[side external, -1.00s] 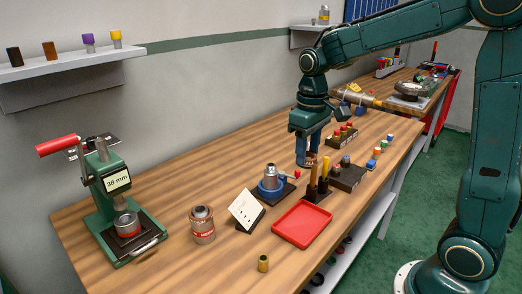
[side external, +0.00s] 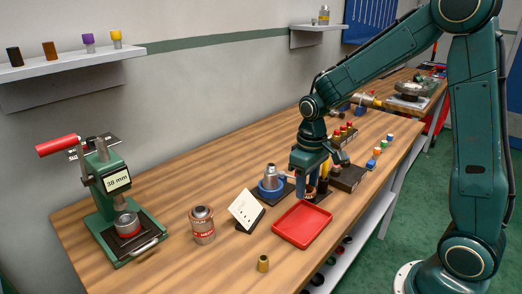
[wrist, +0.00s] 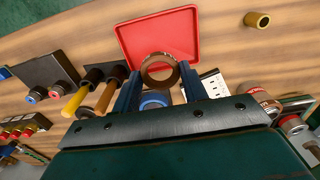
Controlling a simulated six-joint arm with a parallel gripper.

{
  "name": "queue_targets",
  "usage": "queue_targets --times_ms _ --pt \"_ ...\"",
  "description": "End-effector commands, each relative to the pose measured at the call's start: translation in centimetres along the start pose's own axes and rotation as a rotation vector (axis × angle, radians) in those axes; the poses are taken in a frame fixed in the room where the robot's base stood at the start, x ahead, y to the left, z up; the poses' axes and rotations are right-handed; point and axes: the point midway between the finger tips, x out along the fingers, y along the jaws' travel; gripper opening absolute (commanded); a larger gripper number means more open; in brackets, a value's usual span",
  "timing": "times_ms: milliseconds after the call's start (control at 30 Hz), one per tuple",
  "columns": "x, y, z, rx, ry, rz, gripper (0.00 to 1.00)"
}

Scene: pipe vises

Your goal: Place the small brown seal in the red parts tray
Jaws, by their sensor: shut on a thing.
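My gripper (side external: 312,192) is shut on the small brown seal (wrist: 146,76), a short open ring held between the blue fingertips. In the side view the seal (side external: 311,188) is partly hidden by the fingers. The gripper points down above the bench, just behind the red parts tray (side external: 303,226), with the seal apart from it. The tray is a shallow square and looks empty. In the wrist view the tray (wrist: 150,35) lies just beyond the fingertips.
Yellow- and orange-handled tools (wrist: 90,92) stand in a dark holder close to the gripper. A blue-based metal fitting (side external: 270,184) and a white card stand (side external: 245,210) are left of it. A brass tube (side external: 263,263) stands in front. A red-labelled can (side external: 203,226) stands farther left.

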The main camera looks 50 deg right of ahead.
Motion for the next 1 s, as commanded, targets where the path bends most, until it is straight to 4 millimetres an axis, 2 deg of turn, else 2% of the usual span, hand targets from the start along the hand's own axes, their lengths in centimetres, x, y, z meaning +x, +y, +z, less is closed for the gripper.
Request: queue_targets --times_ms 100,300,467,767,1000 --pt "2.4 0.0 0.1 0.0 -0.005 -0.001 0.16" --pt "5.5 0.0 0.1 0.0 -0.004 -0.001 0.16" --pt "6.6 0.0 0.0 0.0 0.0 0.0 0.16" --pt "7.2 0.0 0.0 0.0 -0.002 0.0 0.16" --pt "9.4 0.0 0.1 0.0 -0.004 -0.001 0.16"
